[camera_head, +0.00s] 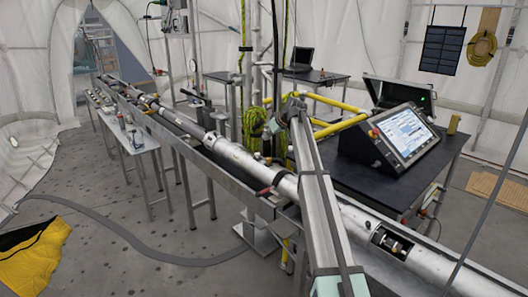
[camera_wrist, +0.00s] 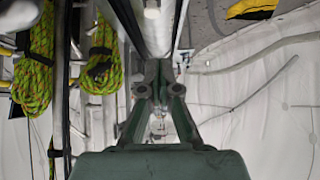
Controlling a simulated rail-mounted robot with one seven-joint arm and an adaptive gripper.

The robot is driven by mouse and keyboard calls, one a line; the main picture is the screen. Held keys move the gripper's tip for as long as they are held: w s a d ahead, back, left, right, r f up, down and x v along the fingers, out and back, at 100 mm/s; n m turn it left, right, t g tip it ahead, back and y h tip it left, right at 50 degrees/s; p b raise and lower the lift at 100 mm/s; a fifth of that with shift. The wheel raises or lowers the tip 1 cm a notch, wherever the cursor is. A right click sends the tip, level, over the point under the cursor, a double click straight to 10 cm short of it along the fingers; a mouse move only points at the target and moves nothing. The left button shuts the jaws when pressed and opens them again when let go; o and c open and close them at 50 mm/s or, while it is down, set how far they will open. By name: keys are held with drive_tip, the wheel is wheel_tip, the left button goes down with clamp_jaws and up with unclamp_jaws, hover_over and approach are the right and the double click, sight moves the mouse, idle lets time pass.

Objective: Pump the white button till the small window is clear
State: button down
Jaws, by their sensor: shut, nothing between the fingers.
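My gripper (camera_wrist: 158,70) is grey-green and shut, with nothing between its fingertips. In the wrist view it points along a long pale metal tube (camera_wrist: 152,35), which lies just beyond the fingertips. A small bright white round spot (camera_wrist: 152,13) shows on the tube near the top edge; I cannot tell whether it is the white button. In the head view the long silver tube (camera_head: 238,158) runs from the back left to the front right. A cut-out opening (camera_head: 392,243) in it at lower right shows metal parts inside. I cannot make out the small window for sure.
A dark table (camera_head: 350,170) beside the tube holds a tilted console with a lit screen (camera_head: 403,132). Coiled yellow-green rope (camera_head: 254,125) hangs by the uprights and also shows in the wrist view (camera_wrist: 34,70). A narrow table (camera_head: 130,140) stands at left.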

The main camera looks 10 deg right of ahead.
drive_tip(key=shift+w+d+r, duration=0.25)
drive_tip(key=shift+d+r, duration=0.25)
drive_tip(key=shift+r, duration=0.3)
drive_tip(key=p, duration=0.4)
hover_over(257, 155)
drive_tip(key=d, duration=0.1)
wheel_tip(257, 155, down, 7)
drive_tip(key=shift+d+r, duration=0.1)
drive_tip(key=shift+d, duration=0.05)
wheel_tip(257, 155, down, 3)
drive_tip(key=shift+f+p, duration=0.15)
drive_tip(key=shift+p, duration=0.35)
drive_tip(key=shift+f, duration=0.55)
drive_tip(key=shift+f, duration=0.15)
